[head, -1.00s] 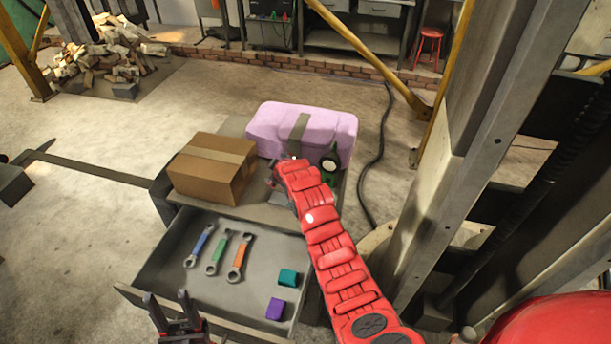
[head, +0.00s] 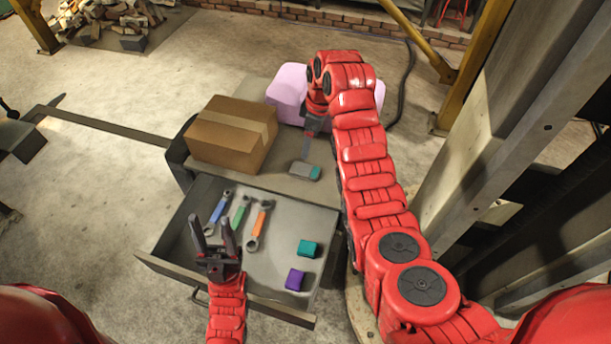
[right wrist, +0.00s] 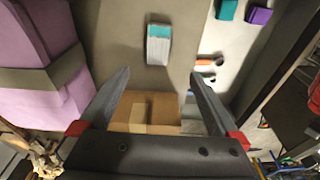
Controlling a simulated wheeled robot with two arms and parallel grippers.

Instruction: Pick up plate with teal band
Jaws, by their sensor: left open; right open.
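The plate with teal band (head: 305,172), a small grey piece with teal at one end, lies on the cabinet top in front of the cardboard box. In the right wrist view the plate (right wrist: 158,45) lies just beyond the open fingers, roughly centred between them and apart from them. My right gripper (right wrist: 160,77) is open and empty. In the head view the right gripper (head: 307,150) hangs point-down just above and behind the plate, partly hidden by my arm. My left gripper (head: 212,226) is open and empty over the front left of the open drawer.
The cardboard box (head: 232,135) and pink case (head: 288,92) stand behind the plate. The open drawer (head: 180,235) holds several wrenches, a teal block (head: 308,248) and a purple block (head: 295,279). A steel column (head: 500,150) rises at right.

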